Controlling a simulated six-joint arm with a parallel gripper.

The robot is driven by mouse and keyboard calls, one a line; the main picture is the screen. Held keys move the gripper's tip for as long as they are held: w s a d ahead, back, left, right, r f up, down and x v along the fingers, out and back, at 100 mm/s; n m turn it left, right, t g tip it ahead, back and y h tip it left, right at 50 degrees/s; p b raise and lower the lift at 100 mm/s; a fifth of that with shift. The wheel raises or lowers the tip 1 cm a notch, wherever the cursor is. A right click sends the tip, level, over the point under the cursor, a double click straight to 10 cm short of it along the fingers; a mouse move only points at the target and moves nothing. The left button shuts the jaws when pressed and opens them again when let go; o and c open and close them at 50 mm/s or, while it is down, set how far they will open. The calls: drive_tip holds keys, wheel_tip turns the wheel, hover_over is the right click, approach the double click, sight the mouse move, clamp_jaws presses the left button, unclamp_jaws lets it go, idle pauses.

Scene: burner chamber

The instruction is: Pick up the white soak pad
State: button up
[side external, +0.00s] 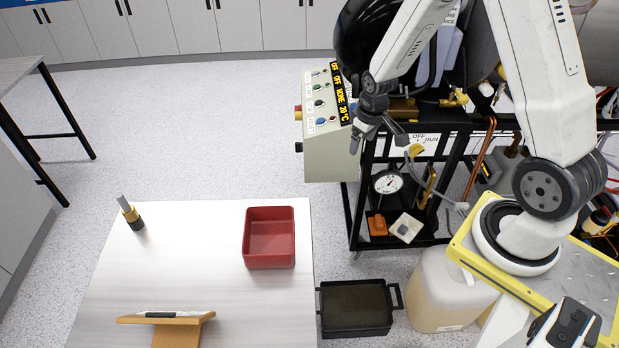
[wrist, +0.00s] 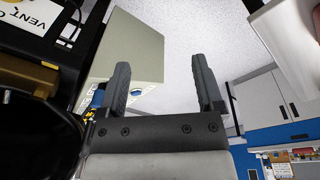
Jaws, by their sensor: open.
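A small white square (side external: 406,228), which looks like the white soak pad, lies on the low shelf of the black-framed rig, with a small dark patch on it. My gripper (side external: 378,141) is open, well above it and slightly to its left, beside the control box. In the wrist view, the two dark fingers of my gripper (wrist: 161,80) stand apart with nothing between them. The white square does not show in the wrist view.
The control box (side external: 328,150) is close to my gripper. A gauge (side external: 388,182) and an orange block (side external: 377,225) sit near the white square. A red bin (side external: 269,240) is on the table (side external: 190,255). A black tray (side external: 355,308) and a jug (side external: 445,290) stand below.

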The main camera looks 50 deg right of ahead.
drive_tip(key=d+f, duration=0.7)
drive_tip(key=f, duration=0.1)
drive_tip(key=g, duration=0.2)
hover_over(403, 228)
wheel_tip(403, 228, down, 25)
drive_tip(key=shift+s, duration=0.15)
drive_tip(key=shift+d+f, duration=0.1)
drive_tip(key=shift+f, duration=0.1)
drive_tip(key=shift+f, duration=3.25)
drive_tip(key=shift+f, duration=2.55)
